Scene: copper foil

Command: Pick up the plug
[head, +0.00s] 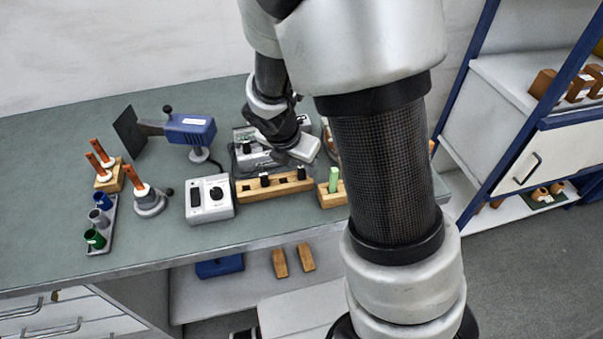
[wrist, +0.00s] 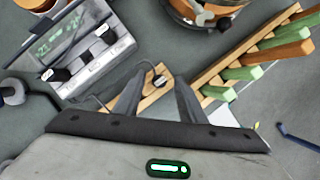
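In the head view, a long wooden holder (head: 280,188) stands near the table's front edge with dark plugs (head: 264,180) upright in it. My gripper (head: 306,153) is above and behind its right end; its fingers are not clear there. In the wrist view, my gripper (wrist: 164,73) has its two fingers apart. A small dark and pale plug (wrist: 158,81) on a wooden piece (wrist: 153,98) shows between the fingers. I cannot tell how far the tips are above it, and the gripper body hides part of the wood.
A meter-like box (wrist: 85,55) with black knobs or plugs is left in the wrist view. A wooden rack (wrist: 222,66) with green and brown sticks is right. In the head view, a white control box (head: 209,199) stands left of the holder.

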